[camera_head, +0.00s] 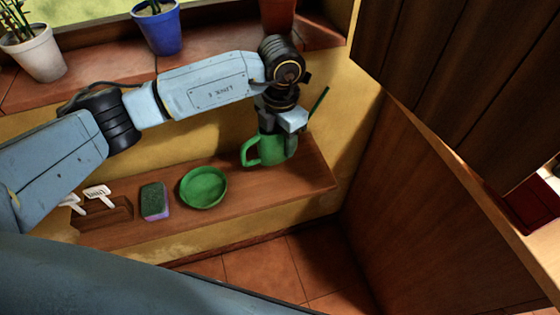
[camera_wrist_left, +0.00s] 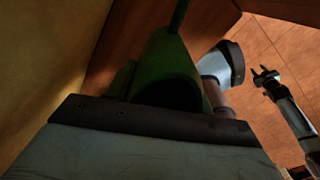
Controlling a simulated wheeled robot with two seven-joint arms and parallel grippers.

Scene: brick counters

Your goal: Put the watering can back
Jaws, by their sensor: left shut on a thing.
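The green watering can (camera_head: 268,150) is at the right end of the low wooden shelf (camera_head: 240,205). Its handle points left and its thin spout rises to the right. My left gripper (camera_head: 289,122) is shut on it from above. I cannot tell whether its base touches the shelf. In the left wrist view the can (camera_wrist_left: 165,60) fills the space ahead of the gripper, with its dark opening facing the camera. What looks like my right gripper (camera_wrist_left: 262,78) shows small over the floor in that view; its jaw state is unclear.
A green saucer (camera_head: 204,187), a sponge (camera_head: 154,201) and a small holder with white labels (camera_head: 98,192) stand on the shelf. Above are a blue pot (camera_head: 160,32) and a white pot (camera_head: 41,55) on a tiled sill. A wooden panel (camera_head: 430,190) borders the right.

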